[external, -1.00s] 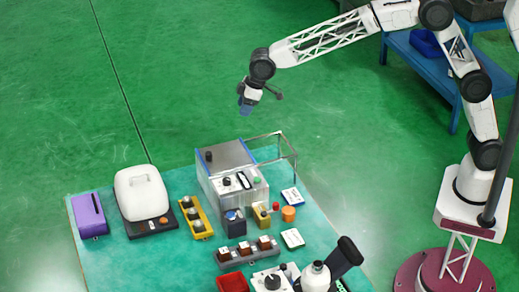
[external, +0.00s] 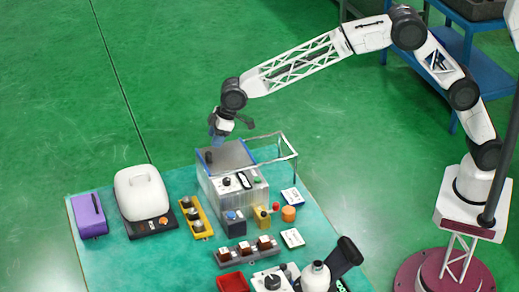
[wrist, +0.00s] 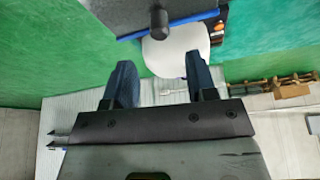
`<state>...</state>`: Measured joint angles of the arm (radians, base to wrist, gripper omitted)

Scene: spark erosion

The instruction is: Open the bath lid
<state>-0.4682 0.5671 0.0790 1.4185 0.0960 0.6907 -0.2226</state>
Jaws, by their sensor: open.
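The bath (external: 236,190) is a pale box on the bench mat. Its flat grey lid (external: 232,154) lies on top with blue edging and looks closed. A black knob (external: 208,157) stands up near the lid's left edge. In the wrist view the dark lid (wrist: 135,14) is at the top, with the knob (wrist: 159,22) pointing towards my gripper. My gripper (external: 217,138) is above and behind the lid's left part, apart from the knob. Its two blue fingers (wrist: 159,62) are open with nothing between them; the knob lies roughly in line with the gap, beyond the tips.
A clear-walled frame (external: 296,155) rises at the bath's right rear. A white domed device (external: 142,192), a purple box (external: 91,214) and a yellow rack (external: 196,217) stand to the left. Several small items and a microscope-like tool (external: 345,256) are in front.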

